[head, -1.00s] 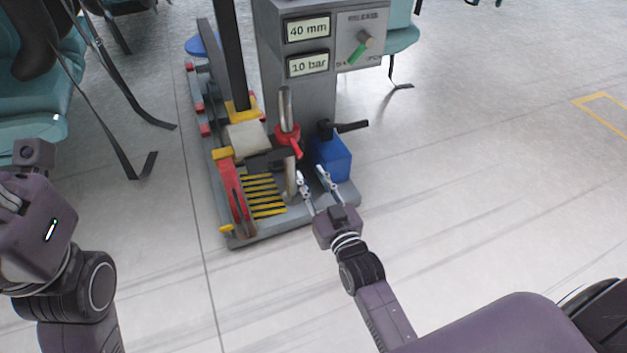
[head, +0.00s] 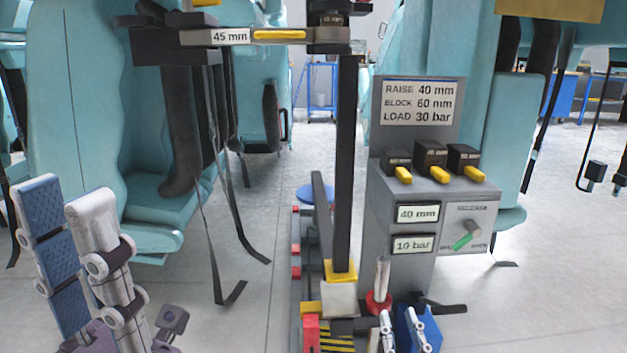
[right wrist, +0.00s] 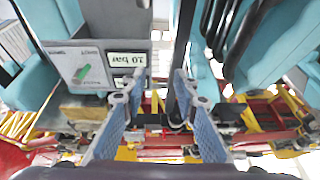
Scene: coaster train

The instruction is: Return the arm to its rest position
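My left gripper (head: 65,197) is raised at the lower left of the head view, fingers pointing up and apart, with nothing between them. The blue pad of one finger shows. In the right wrist view my right gripper (right wrist: 158,85) shows two spread fingers with blue pads and no object held.
The grey console (head: 412,190) carries 40 mm and 10 bar displays and a green-handled knob (head: 467,236). A black mast (head: 343,170) with a 45 mm arm (head: 228,37) rises beside it. Teal seats (head: 75,120) with hanging straps flank both sides. Floor between them is partly clear.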

